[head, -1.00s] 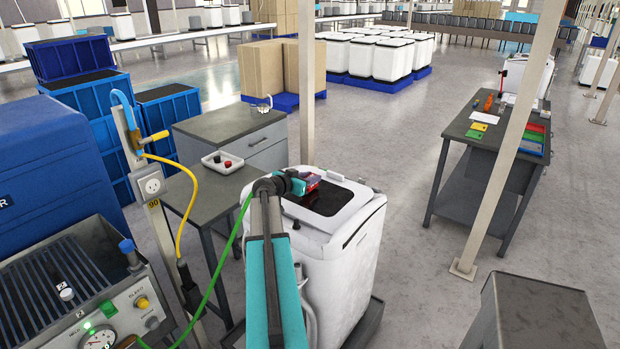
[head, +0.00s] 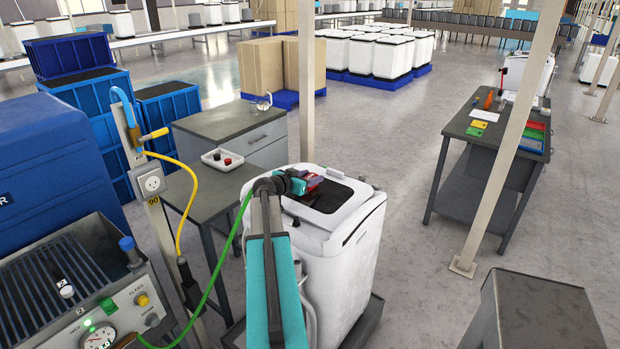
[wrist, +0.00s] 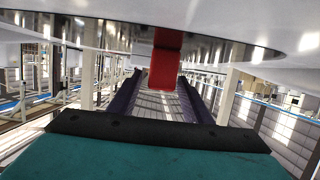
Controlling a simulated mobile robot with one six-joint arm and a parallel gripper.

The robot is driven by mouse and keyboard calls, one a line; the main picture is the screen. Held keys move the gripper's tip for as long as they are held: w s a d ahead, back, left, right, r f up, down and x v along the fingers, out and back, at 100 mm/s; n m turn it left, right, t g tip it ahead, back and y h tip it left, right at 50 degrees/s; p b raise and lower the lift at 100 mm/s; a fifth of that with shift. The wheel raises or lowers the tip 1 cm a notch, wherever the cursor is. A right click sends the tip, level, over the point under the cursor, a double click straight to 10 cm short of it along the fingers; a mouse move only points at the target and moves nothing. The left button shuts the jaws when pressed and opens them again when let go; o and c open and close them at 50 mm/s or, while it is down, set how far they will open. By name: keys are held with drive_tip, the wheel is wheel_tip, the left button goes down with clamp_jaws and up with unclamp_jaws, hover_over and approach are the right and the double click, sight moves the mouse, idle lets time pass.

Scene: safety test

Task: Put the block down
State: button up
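The red block (wrist: 165,68) shows between the tips of my gripper's two dark purple fingers (wrist: 163,85) in the wrist view. The fingers sit close along both its sides with no clear gap, so my gripper looks shut on it. In the head view my gripper (head: 312,184) is over the dark glossy panel on top of a white appliance (head: 345,265), with a little red showing. In the wrist view the block is very close to a dark glossy surface that mirrors it; I cannot tell whether it touches.
A grey table (head: 190,194) with a white tray (head: 222,161) stands left of the appliance. A grey cabinet (head: 225,122) is behind it. A post (head: 307,90) rises just behind the appliance. A workbench (head: 470,190) stands at the right, with open floor between.

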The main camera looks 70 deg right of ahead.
drive_tip(key=shift+r+p, duration=0.2)
drive_tip(key=shift+p, duration=0.1)
drive_tip(key=shift+w+a+b, duration=0.1)
drive_tip(key=shift+a+b, duration=0.2)
drive_tip(key=shift+a, duration=0.1)
drive_tip(key=b+v, duration=0.3)
drive_tip(key=v, duration=0.8)
drive_tip(key=shift+r, duration=0.15)
drive_tip(key=shift+r, duration=0.1)
